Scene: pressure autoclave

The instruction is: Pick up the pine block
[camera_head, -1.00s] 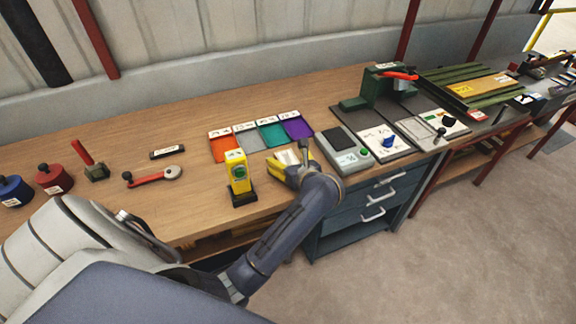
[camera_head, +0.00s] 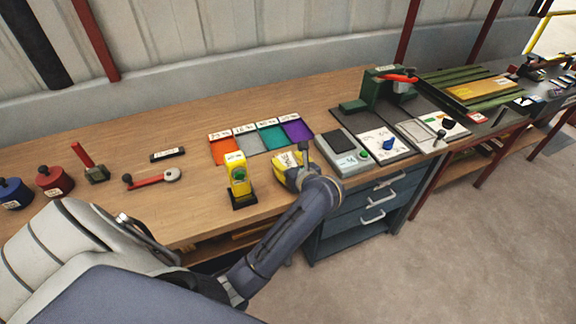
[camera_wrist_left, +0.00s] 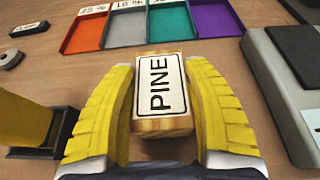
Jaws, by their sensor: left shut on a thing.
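The pine block (camera_wrist_left: 161,92) is a small wooden block with a white "PINE" label on top. In the left wrist view it sits between the two yellow fingers of my left gripper (camera_wrist_left: 162,100), which is shut on it. In the head view the left gripper (camera_head: 290,170) is over the bench between the yellow meter and the grey scale, and the block (camera_head: 289,159) is partly hidden by it. I cannot tell whether the block touches the bench. My right gripper is not in view.
A yellow meter on a black base (camera_head: 238,180) stands just left of the gripper. A grey scale (camera_head: 345,152) is close on the right. Orange, grey, teal and purple trays (camera_head: 228,150) lie behind. A red wrench-like tool (camera_head: 150,179) lies further left on the wooden bench.

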